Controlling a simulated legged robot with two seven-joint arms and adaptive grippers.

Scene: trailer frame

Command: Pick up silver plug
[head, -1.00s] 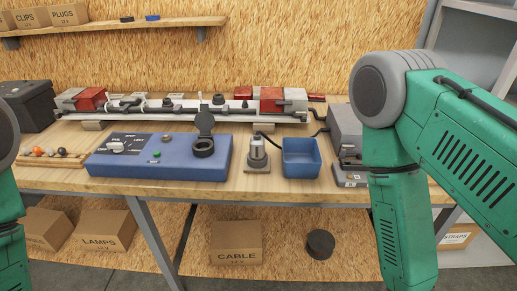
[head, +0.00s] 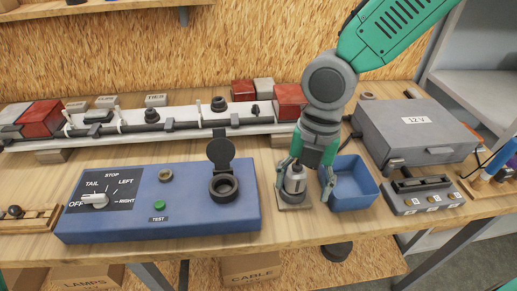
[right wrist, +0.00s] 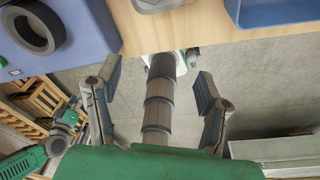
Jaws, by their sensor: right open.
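The silver plug (head: 295,179) stands upright on a small square base on the workbench, between the blue test panel and the blue bin. My right gripper (head: 304,187) is open and comes down over it from above; in the head view the plug shows between the fingers, nearer the left one. I cannot tell whether a finger touches it. In the right wrist view the right gripper (right wrist: 152,78) has its two fingers spread wide, and the plug is not clear there.
The blue bin (head: 353,184) stands close to the right finger. The blue test panel (head: 150,225) with an open-lidded socket (head: 222,187) is to the left. A grey 12 V box (head: 415,128) is to the right. A light bar (head: 180,122) runs behind.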

